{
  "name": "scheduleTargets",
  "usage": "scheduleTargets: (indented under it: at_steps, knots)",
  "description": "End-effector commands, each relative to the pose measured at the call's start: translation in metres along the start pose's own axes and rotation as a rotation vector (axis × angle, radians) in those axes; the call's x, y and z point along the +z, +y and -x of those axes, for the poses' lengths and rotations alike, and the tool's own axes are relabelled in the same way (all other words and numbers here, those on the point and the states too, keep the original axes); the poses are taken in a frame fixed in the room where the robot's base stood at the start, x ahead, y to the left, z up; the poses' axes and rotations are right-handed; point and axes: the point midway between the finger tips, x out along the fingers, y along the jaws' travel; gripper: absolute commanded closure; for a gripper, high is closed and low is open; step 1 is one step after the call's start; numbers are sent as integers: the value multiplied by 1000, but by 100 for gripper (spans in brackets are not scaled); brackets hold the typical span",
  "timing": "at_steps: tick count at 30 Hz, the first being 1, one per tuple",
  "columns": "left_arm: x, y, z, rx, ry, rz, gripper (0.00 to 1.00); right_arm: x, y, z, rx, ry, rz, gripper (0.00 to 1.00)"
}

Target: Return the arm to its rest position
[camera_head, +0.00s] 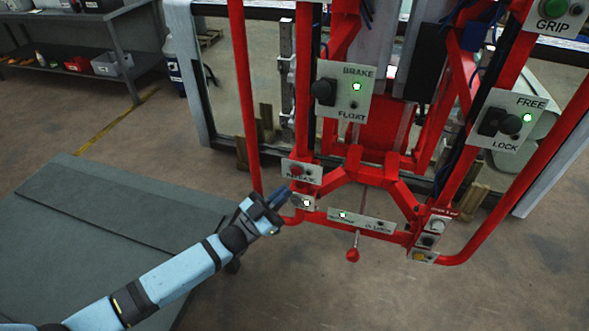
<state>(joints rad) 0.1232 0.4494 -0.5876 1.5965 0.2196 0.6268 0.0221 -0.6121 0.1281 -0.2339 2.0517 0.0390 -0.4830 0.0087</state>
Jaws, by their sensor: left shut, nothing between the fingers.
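My left arm (170,283) is light blue with black bands and comes in from the lower left. It reaches up and right to the red frame manipulator (247,95). My left gripper (287,193) is shut and empty. Its fingertips are beside the small panel (303,202) at the frame's lower left, just below the panel with a red button (297,169). I cannot tell whether the fingertips touch it. My right gripper is not in view.
The manipulator carries a BRAKE/FLOAT panel (345,91), a FREE/LOCK panel (505,120) and a GRIP panel (556,18). A red-tipped lever (352,255) hangs below. A grey platform (60,235) lies left. A workbench (105,35) stands behind. Floor (330,300) is clear in front.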

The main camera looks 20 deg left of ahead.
Motion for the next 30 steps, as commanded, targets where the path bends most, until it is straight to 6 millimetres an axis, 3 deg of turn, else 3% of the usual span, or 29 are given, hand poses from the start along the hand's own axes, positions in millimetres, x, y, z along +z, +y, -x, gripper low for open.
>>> scheduleTargets:
  at_steps: [9, 22, 26, 30]
  knots:
    - [-7, 7, 10, -1, 0, 1, 100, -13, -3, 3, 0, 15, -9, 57]
    - [-5, 10, 12, -6, -15, 7, 100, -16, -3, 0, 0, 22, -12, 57]
    - [4, 33, 29, -41, -122, 44, 100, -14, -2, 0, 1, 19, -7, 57]
    - [19, 71, 71, -117, -365, 116, 100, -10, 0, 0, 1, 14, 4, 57]
